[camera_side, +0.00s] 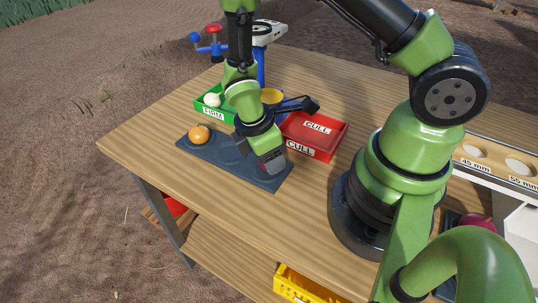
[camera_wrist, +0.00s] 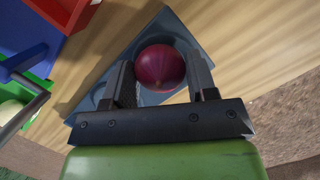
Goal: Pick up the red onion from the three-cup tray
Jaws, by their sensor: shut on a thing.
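The red onion (camera_wrist: 160,68) sits between the two fingers of my gripper (camera_wrist: 160,62) in the wrist view, with the jaws shut on it. In the side view my gripper (camera_side: 272,163) points down at the right end of the dark three-cup tray (camera_side: 270,184) and hides most of the onion. The tray also shows behind the onion in the wrist view (camera_wrist: 168,24). An orange-brown onion (camera_side: 199,135) sits in the tray's left cup. I cannot tell whether the red onion still touches its cup.
A green FIRM bin (camera_side: 205,112) holding a pale onion (camera_side: 212,100) stands behind the tray. A red CULL bin (camera_side: 318,147) stands close to the right of my gripper. A blue stand (camera_side: 261,68) rises at the back. Bare table lies in front of the tray.

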